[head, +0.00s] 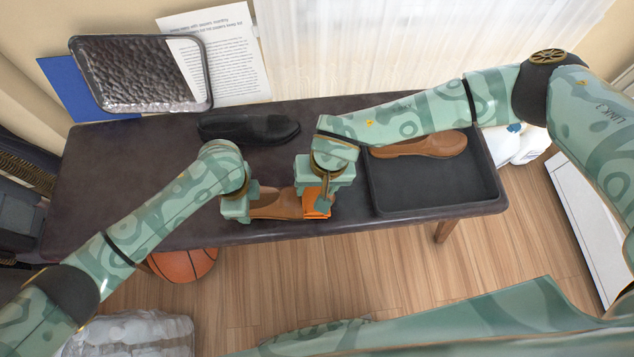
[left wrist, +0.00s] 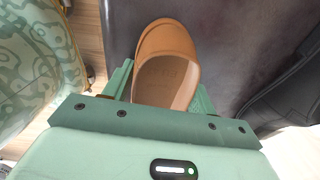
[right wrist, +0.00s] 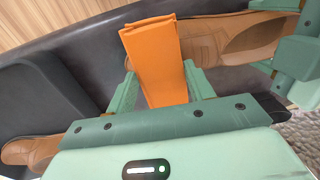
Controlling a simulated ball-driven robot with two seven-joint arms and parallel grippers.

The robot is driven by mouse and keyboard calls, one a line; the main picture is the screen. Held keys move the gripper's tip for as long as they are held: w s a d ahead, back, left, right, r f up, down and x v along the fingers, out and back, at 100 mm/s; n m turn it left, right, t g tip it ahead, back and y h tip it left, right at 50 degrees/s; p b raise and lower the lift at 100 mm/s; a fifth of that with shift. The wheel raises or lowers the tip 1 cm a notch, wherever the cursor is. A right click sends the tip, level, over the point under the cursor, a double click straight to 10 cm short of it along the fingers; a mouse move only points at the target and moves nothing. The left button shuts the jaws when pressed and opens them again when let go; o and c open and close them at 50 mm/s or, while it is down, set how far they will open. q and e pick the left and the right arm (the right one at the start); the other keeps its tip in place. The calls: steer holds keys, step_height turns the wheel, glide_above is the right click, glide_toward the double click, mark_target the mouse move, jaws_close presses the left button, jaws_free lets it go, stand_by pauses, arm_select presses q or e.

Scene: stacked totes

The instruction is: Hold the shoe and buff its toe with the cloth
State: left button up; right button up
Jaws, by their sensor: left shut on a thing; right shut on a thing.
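A tan-brown shoe (head: 275,204) lies near the table's front edge, its toe pointing right. My left gripper (head: 246,200) is shut on this shoe at its heel end; the left wrist view shows the shoe (left wrist: 165,45) between the fingers. An orange cloth (head: 317,204), folded into a flat pad, is at the toe end. My right gripper (head: 318,186) is shut on the cloth, which also shows in the right wrist view (right wrist: 158,60). The cloth overlaps the toe in the head view; I cannot tell whether they touch. My right gripper partly hides the toe.
A black tray (head: 440,195) on the table's right holds another brown shoe (head: 420,146). A black shoe (head: 248,129) lies behind my grippers. The dark table (head: 120,190) is clear at left. A basketball (head: 182,264) sits below the front edge.

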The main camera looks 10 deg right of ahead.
steer(key=shift+f, duration=0.3)
steer(key=shift+w, duration=0.15)
steer(key=shift+w+r, duration=0.15)
steer(key=shift+w, duration=0.45)
steer(key=shift+s, duration=0.15)
steer(key=shift+s, duration=0.6)
steer(key=shift+s+a, duration=0.1)
steer(key=shift+s+f, duration=0.3)
steer(key=shift+s, duration=0.4)
